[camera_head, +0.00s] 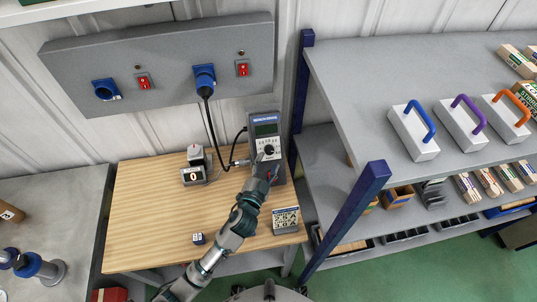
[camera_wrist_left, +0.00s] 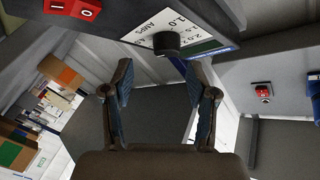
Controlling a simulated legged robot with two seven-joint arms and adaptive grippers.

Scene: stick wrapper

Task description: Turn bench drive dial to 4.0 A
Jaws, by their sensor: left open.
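The bench drive (camera_head: 264,120) is a grey upright box with a small dark screen, standing at the back right of the wooden table. Its black dial (camera_head: 269,150) sits on a white scale on the front. In the left wrist view the dial (camera_wrist_left: 167,43) shows beside printed AMPS and the marks 1.0, 1.5 and 2.0. I cannot tell where the dial points. My left gripper (camera_head: 268,166) is just in front of the drive, below the dial. In the left wrist view its fingers (camera_wrist_left: 160,82) are spread and empty, with the dial beyond them, apart. My right gripper is out of view.
A red rocker switch (camera_wrist_left: 72,8) is close to the dial. A blue shelf post (camera_head: 345,220) stands close right.

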